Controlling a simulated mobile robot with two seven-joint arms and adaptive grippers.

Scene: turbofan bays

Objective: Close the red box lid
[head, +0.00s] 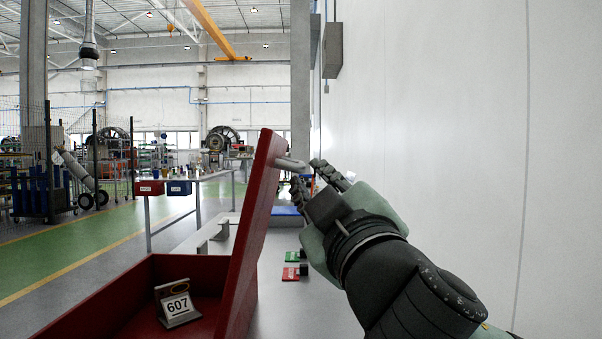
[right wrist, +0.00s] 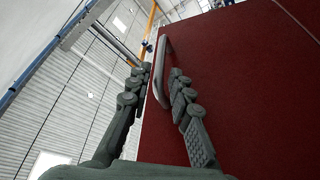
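The red box (head: 120,292) is at the lower left of the head view. Its lid (head: 250,215) stands raised at the box's right side, leaning slightly right. A grey bar handle (head: 291,164) sticks out near the lid's top edge; in the right wrist view the handle (right wrist: 161,75) shows between my fingers. My right gripper (head: 318,178) is at the lid's outer side by the handle. It is open (right wrist: 162,72), one finger on each side of the handle, with a gap visible on the left; contact on the right is unclear. My left gripper is out of view.
A white wall (head: 440,110) runs along the right. Green and red items (head: 291,273) lie on the floor behind the lid. A table (head: 195,180) with bins stands further back.

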